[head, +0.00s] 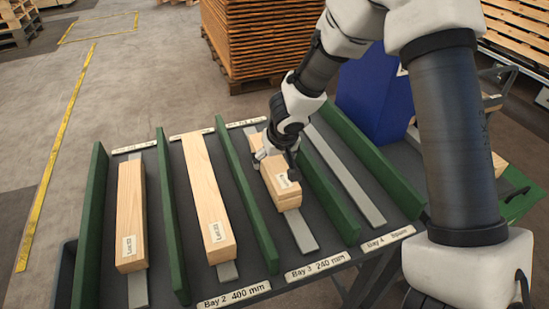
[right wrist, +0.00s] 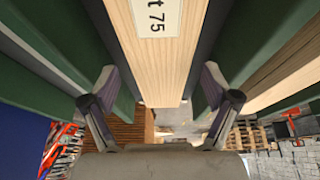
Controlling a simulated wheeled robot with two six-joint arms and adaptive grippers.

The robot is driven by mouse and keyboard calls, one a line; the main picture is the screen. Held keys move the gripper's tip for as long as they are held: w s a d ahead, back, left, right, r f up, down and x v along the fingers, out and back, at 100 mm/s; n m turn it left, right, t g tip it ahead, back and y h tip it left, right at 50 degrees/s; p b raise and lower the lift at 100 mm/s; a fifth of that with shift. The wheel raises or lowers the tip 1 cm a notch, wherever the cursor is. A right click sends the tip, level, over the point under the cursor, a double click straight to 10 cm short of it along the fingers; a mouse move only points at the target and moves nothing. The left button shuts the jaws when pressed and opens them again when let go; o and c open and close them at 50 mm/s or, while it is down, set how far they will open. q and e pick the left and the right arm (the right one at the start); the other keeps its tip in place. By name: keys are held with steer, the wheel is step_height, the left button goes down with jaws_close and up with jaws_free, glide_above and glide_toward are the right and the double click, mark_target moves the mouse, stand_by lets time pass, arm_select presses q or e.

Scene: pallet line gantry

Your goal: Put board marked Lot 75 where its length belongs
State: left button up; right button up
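The board marked Lot 75 (right wrist: 157,62) is pale wood; its label shows in the right wrist view. In the head view it appears as the upper board (head: 278,177) of a short stack in Bay 3, on a lower board (head: 288,204). My right gripper (head: 276,160) is at the far end of this stack. In the right wrist view its fingers (right wrist: 160,95) stand apart on both sides of the board, with gaps visible, so it is open and empty. My left gripper is not in view.
Green dividers (head: 244,190) separate the bays. The Bay 3 sign (head: 317,265) reads 240 mm; the Bay 2 sign (head: 235,294) reads 400 mm. A long board (head: 205,195) lies in Bay 2, another board (head: 131,215) left of it. Bay 4 (head: 345,175) is empty. A blue bin (head: 375,95) stands behind.

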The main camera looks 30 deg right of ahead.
steer(key=shift+w, duration=0.1)
steer(key=shift+r, duration=0.1)
steer(key=p+v, duration=0.3)
steer(key=v, duration=0.9)
